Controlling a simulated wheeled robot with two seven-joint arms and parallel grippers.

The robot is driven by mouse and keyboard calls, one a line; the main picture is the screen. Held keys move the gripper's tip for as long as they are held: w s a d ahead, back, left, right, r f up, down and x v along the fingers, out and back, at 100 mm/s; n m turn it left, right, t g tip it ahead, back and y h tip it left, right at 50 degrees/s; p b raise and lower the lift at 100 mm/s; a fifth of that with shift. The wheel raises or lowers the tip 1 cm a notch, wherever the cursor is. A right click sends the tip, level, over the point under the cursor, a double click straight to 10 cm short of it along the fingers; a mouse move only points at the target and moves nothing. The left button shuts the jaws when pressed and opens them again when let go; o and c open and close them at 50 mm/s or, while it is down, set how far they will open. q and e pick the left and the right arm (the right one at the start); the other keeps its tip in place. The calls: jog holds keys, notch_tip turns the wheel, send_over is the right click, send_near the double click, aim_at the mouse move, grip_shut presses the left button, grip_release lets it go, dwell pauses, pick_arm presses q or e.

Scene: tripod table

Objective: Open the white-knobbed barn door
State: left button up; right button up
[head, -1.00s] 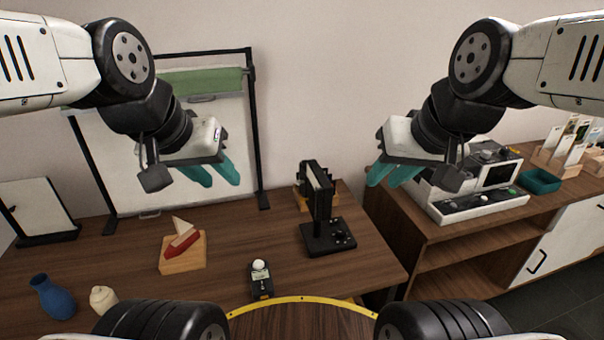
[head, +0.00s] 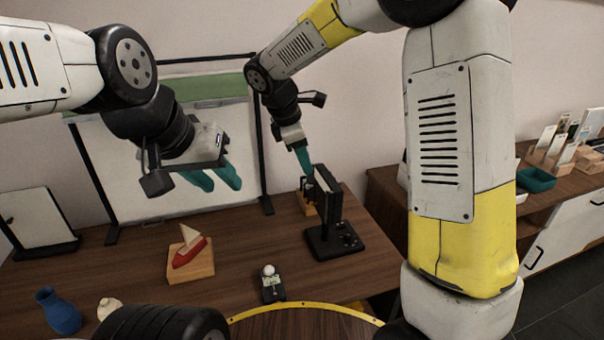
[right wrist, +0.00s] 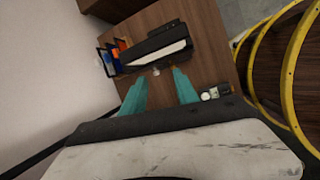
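A small black panel light (head: 328,205) with upright dark flaps stands on the wooden table in the head view. In the right wrist view the light (right wrist: 152,48) shows a dark flap and a pale face. A small white knob (right wrist: 156,71) lies just beyond and between my right fingertips, apparently on the light's edge. My right gripper (head: 306,168) reaches down from above at the light's top left; its teal fingers are apart and empty (right wrist: 158,74). Whether a finger touches the flap cannot be told. My left gripper (head: 216,182) hangs open and empty over the table's left part.
A wooden block with a red and white toy boat (head: 190,250), a small black device with a white ball (head: 269,282) and a blue vase (head: 58,312) stand on the table. A framed white backdrop (head: 165,165) rises behind. My right arm covers much of the side cabinet.

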aim_at(307, 185)
jog(key=w+f+n, duration=0.1)
jog(key=w+f, duration=0.2)
jog(key=f, duration=0.6)
jog(key=shift+w+n, duration=0.2)
jog(key=shift+n, duration=0.1)
grip_shut()
dwell(1.1)
